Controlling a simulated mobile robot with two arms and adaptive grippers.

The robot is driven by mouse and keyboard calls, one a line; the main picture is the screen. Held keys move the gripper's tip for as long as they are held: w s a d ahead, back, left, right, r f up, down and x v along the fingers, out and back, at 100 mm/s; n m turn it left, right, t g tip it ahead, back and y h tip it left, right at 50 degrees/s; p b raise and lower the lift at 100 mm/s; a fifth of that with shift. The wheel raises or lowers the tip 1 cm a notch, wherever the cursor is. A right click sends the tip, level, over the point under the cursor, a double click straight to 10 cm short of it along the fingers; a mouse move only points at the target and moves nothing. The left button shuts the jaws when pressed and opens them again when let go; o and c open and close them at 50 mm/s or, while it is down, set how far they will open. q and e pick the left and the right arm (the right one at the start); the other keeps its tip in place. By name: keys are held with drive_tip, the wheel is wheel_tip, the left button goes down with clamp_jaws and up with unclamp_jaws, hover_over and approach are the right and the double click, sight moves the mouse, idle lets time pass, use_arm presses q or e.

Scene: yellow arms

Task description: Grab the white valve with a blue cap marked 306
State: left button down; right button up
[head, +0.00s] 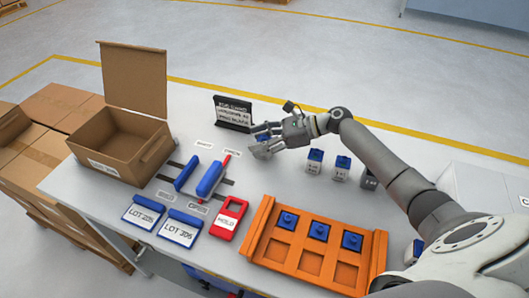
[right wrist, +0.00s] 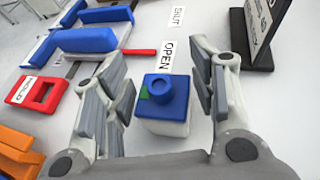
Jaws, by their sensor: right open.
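A white valve with a blue cap (right wrist: 163,97) stands upright between the spread fingers of my right gripper (right wrist: 152,72) in the right wrist view. The fingers are apart from it on both sides, and a small green patch shows at its cap. No number can be read on it. In the head view my right gripper (head: 258,142) is open at the back of the table and mostly hides this valve. Two more white valves with blue caps, one left (head: 314,162) and one right (head: 341,168), stand to the right of the gripper. My left gripper is not in view.
A dark block (head: 369,178) stands beside those valves under my right arm. A black sign (head: 233,114) stands just behind the gripper. An orange tray (head: 262,215) with three blue-topped pieces, a red HOLD frame (head: 228,218), a blue-handled fixture (head: 210,180) and an open carton (head: 134,162) occupy the table.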

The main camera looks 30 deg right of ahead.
drive_tip(key=shift+b+x, duration=0.45)
drive_tip(key=shift+x, duration=0.75)
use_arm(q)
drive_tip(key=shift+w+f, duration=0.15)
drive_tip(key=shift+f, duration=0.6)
use_arm(e)
drive_tip(key=shift+c, duration=0.2)
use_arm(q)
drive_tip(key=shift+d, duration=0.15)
use_arm(e)
drive_tip(key=c, duration=1)
drive_tip(key=shift+o, duration=0.2)
